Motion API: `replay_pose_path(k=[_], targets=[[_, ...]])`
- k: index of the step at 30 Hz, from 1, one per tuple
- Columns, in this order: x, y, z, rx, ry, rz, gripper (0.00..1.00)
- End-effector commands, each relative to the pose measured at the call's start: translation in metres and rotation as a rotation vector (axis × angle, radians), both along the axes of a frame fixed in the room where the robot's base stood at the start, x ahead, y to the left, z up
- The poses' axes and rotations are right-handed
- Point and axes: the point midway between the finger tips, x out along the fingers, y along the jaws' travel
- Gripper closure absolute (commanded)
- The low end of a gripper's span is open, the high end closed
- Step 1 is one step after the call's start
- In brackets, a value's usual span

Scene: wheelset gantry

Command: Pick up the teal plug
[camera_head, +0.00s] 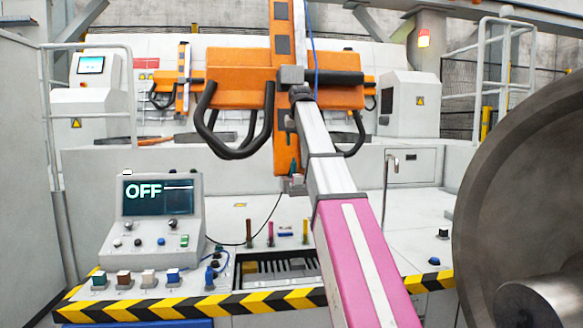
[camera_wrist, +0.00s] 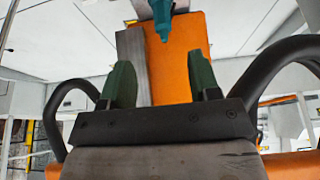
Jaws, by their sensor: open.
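The teal plug (camera_wrist: 162,20) shows at the top edge of the wrist view, partly cut off by the frame. Its narrow tip points down the picture, in front of the end of an orange post (camera_wrist: 180,65). My gripper (camera_wrist: 162,80) has its two dark green fingers spread wide and nothing between them. The plug lies beyond the fingertips, close to midway between them, and does not touch them. In the head view my arm reaches up to the orange gantry post (camera_head: 284,150). I cannot clearly make out the jaws or the plug there.
Black looped handles (camera_head: 233,135) flank the orange post and also curve on both sides in the wrist view (camera_wrist: 285,80). A control box reading OFF (camera_head: 157,195) stands at left. Several coloured pegs stand on the grey bench. A large wheel (camera_head: 530,190) fills the right.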

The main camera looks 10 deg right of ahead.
Motion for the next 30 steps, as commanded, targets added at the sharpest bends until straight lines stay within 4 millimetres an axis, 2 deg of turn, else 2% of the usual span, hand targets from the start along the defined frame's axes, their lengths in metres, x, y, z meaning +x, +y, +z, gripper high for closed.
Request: replay_pose_path(k=[5,13,20,30], targets=[[0.003,0.000,-0.010,0.000,0.002,0.000,0.44],[0.018,0.000,-0.046,0.000,0.002,0.000,0.44],[0.024,0.001,-0.058,0.000,0.000,0.000,0.44],[0.042,0.003,-0.097,0.000,0.002,0.000,0.44]])
